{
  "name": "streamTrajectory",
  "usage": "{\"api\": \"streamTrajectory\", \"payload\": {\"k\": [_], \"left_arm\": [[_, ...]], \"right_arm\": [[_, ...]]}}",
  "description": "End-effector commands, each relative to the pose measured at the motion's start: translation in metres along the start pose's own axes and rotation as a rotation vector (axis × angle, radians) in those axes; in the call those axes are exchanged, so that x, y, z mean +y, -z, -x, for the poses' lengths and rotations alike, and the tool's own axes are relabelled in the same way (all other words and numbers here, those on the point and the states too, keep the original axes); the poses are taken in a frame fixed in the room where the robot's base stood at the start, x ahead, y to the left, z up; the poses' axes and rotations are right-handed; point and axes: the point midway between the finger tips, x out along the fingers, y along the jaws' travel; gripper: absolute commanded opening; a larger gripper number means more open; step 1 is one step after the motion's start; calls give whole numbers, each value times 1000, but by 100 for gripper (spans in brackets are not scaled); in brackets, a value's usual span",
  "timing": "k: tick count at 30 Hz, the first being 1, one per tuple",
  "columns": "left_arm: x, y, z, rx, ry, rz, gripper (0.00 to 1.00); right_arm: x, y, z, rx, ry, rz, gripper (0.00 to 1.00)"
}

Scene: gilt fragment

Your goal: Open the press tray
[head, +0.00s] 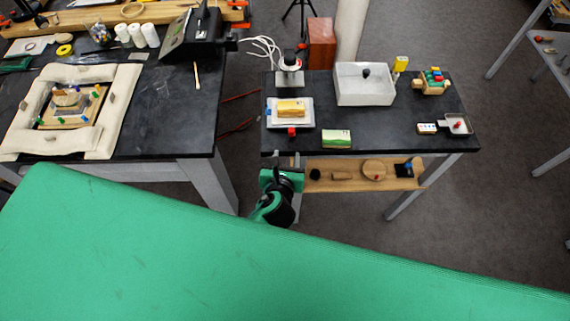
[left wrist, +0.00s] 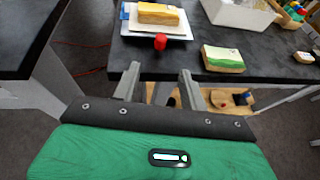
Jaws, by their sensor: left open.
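What looks like the press tray is a white flat plate (head: 302,119) at the front left of the black right-hand table. A yellow and cream block (head: 291,108) lies on it, and a red knob (head: 292,131) sticks out at its front edge. In the left wrist view the red knob (left wrist: 160,41) stands just beyond my fingers, apart from them. My left gripper (left wrist: 160,88) is open and empty, its fingers pointing at the table's front edge, below and short of the knob. My right gripper is not in view.
A green-and-cream block (head: 337,139) lies right of the plate near the front edge. A white bin (head: 364,85) stands behind. A wooden shelf (head: 345,182) with small items is under the tabletop. Another black table (head: 180,130) is to the left, across a gap.

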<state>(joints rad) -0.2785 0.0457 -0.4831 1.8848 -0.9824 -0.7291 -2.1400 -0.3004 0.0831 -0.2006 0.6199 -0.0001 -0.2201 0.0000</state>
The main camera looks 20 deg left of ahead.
Motion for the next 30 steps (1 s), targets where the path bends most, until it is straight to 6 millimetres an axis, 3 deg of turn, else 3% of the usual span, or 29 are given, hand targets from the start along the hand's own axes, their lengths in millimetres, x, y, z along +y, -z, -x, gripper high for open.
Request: {"api": "streamTrajectory", "payload": {"k": [7, 25, 28, 30], "left_arm": [[0, 0, 22, 0, 0, -1, 43], [0, 1, 23, 1, 0, 2, 43], [0, 16, 18, 29, 5, 41, 43], [1, 43, 10, 77, 12, 112, 43]], "right_arm": [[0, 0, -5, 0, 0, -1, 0], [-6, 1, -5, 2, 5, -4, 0], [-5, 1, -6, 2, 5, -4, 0], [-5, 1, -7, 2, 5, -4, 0]]}}
